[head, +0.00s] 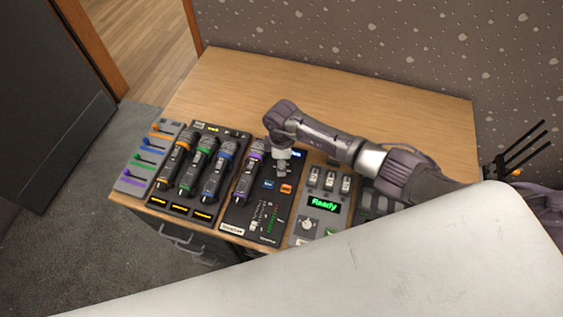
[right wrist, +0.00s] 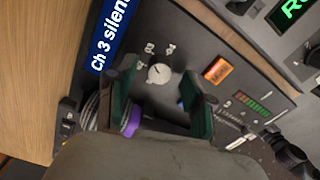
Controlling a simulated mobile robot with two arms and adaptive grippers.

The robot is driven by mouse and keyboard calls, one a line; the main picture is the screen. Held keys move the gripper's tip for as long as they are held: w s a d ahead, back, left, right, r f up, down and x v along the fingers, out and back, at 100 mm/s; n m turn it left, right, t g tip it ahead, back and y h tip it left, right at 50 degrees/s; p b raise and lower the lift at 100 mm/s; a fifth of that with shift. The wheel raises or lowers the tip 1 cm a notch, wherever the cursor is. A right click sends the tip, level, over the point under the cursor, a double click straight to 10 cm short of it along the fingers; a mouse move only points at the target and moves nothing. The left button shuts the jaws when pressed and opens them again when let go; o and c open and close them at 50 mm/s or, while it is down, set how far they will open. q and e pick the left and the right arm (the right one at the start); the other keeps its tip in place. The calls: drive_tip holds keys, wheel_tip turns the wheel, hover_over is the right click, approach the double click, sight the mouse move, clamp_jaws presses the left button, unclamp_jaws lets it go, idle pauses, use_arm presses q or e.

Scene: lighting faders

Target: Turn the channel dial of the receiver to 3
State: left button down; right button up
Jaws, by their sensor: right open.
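The receiver (head: 240,213) is a dark panel on the wooden cabinet, with a purple-ringed microphone (head: 250,172) on its left part. In the right wrist view its channel dial (right wrist: 160,73) is a small pale round knob with small numbers beside it, too blurred to read surely. A blue display (right wrist: 112,38) reads "Ch 3 silen…", cut off by the frame edge. My right gripper (right wrist: 166,90) is open and empty, its dark green fingers on either side just short of the dial. In the head view the right gripper (head: 281,168) is above the receiver and hides the dial. My left gripper is not in view.
An orange button (right wrist: 216,70) and a level meter (right wrist: 252,104) lie right of the dial. A dock (head: 180,206) with three microphones and a fader panel (head: 135,185) stand left. A box with a green "Ready" display (head: 323,204) stands right. The cabinet top (head: 245,85) behind is clear.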

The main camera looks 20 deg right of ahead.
wheel_tip(320, 180, up, 11)
idle(0.3)
idle(0.5)
